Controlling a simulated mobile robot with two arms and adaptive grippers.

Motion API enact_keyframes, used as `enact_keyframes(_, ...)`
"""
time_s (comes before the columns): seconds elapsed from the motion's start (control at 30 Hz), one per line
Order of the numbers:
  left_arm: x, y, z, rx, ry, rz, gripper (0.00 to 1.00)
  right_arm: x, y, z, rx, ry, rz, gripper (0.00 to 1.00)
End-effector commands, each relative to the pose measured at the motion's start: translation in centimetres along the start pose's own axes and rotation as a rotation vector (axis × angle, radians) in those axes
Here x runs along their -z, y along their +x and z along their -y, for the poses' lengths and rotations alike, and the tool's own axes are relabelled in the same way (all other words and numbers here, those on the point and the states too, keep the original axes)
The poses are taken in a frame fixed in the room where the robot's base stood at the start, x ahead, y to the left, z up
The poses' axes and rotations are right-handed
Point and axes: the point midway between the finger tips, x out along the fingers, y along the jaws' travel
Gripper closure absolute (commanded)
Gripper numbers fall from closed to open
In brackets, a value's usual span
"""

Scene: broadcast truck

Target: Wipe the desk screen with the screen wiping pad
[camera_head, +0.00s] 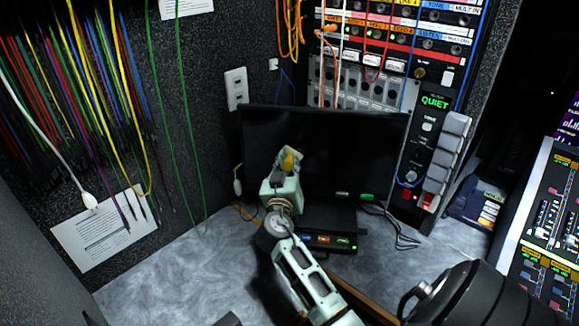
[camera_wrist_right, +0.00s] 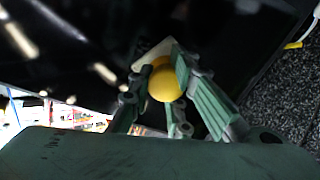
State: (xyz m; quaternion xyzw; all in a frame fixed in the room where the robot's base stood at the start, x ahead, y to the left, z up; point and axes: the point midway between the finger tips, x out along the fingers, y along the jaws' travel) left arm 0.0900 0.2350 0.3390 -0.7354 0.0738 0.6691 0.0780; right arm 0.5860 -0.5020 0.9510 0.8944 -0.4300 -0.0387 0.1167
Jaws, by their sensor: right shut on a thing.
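The desk screen (camera_head: 350,150) is a dark, switched-off monitor standing at the back of the desk. In the right wrist view the dark screen (camera_wrist_right: 255,30) fills much of the picture just beyond the fingers. My right gripper (camera_head: 288,160) is in front of the left part of the screen. It is shut on the screen wiping pad (camera_wrist_right: 163,80), which shows a round yellow part and a pale edge. The yellow part of the pad also shows in the head view (camera_head: 290,160). I cannot tell whether the pad touches the screen. My left gripper is not in view.
A small black box (camera_head: 328,241) with lit buttons sits below the screen, with black cables (camera_head: 395,235) to its right. A black cylindrical object with a handle (camera_head: 470,300) stands at front right. A mixing console (camera_head: 550,230) is at far right.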

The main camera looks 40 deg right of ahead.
Motion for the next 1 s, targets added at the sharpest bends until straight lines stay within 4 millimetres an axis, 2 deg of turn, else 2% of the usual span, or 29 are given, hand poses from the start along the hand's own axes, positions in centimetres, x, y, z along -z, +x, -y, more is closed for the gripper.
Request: enact_keyframes(1.0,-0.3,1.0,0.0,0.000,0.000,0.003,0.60,0.1,2.1,0.0,-0.001,0.000,-0.001,1.00)
